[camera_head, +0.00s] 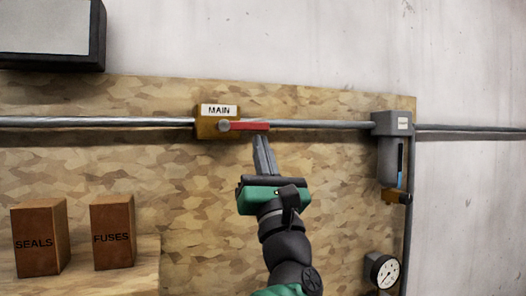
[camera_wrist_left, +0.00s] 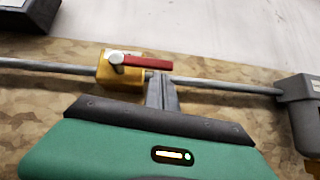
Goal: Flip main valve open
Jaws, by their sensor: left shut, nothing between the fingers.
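The main valve (camera_head: 212,129) is a yellow-brown block on a horizontal metal pipe, with a white MAIN label above it. Its red lever (camera_head: 250,126) points right from a round pivot and lies along the pipe. The valve (camera_wrist_left: 108,70) and the red lever (camera_wrist_left: 148,61) also show in the left wrist view. My left gripper (camera_head: 261,141) is shut and empty, its fingertips just below the lever's right end. Its fingers (camera_wrist_left: 161,80) show close under the lever tip in the wrist view; I cannot tell whether they touch. My right gripper is in neither view.
A grey filter unit (camera_head: 389,135) hangs on the pipe to the right, with a gauge (camera_head: 383,271) below it. SEALS (camera_head: 40,240) and FUSES (camera_head: 113,233) boxes stand at lower left. A dark-edged box (camera_head: 95,40) is at upper left.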

